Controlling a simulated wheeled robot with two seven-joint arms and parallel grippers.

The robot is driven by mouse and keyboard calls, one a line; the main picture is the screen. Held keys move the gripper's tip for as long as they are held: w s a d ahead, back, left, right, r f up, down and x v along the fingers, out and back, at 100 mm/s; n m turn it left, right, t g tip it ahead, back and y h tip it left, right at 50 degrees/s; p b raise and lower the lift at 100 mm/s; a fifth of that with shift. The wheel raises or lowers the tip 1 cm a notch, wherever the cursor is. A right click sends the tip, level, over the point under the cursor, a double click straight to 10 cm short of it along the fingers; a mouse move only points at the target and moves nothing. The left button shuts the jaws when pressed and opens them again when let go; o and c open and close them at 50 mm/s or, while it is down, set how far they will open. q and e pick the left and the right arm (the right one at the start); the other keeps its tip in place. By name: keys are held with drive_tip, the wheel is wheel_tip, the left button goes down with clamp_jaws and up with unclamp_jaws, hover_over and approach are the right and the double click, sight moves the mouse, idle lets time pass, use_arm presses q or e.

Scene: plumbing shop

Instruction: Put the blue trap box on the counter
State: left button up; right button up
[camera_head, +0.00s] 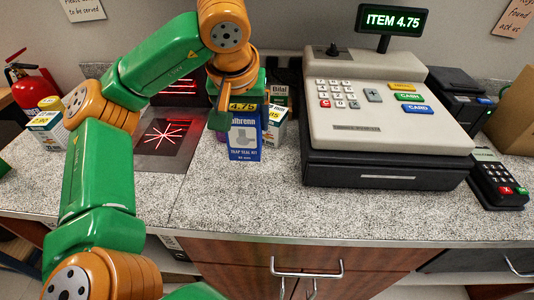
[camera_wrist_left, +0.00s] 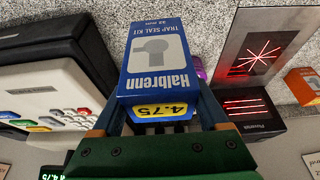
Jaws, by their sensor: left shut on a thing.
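The blue trap box (camera_head: 244,142) is upright at the middle of the head view, with a yellow 4.75 label at its top. It fills the middle of the left wrist view (camera_wrist_left: 155,55). My left gripper (camera_head: 238,112) is shut on the box's upper end, with a finger on either side in the left wrist view (camera_wrist_left: 160,112). The box's lower end is at or just above the speckled counter (camera_head: 240,200); I cannot tell whether it touches. My right gripper is out of view.
A cash register (camera_head: 390,130) reading ITEM 4.75 stands right of the box, with a card terminal (camera_head: 498,180) beyond. A scanner plate (camera_head: 165,135) with red lines lies left. A white and yellow box (camera_head: 275,128) stands close behind. The counter in front is clear.

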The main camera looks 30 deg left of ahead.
use_arm(q)
drive_tip(key=w+f, duration=0.2)
drive_tip(key=f, duration=0.1)
drive_tip(key=w+d+f, duration=0.1)
drive_tip(key=w+f, duration=0.1)
drive_tip(key=f, duration=0.1)
drive_tip(key=w+f, duration=0.2)
drive_tip(key=f, duration=0.1)
drive_tip(key=shift+w+d+f, duration=0.15)
drive_tip(key=shift+d, duration=0.2)
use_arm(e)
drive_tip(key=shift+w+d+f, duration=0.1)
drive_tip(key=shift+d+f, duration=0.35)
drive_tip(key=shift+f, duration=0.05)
use_arm(q)
drive_tip(key=shift+f, duration=0.1)
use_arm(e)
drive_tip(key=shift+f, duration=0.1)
use_arm(q)
drive_tip(key=shift+f+b, duration=0.15)
drive_tip(key=shift+b, duration=0.2)
drive_tip(key=o, duration=1.5)
drive_tip(key=shift+r, duration=0.2)
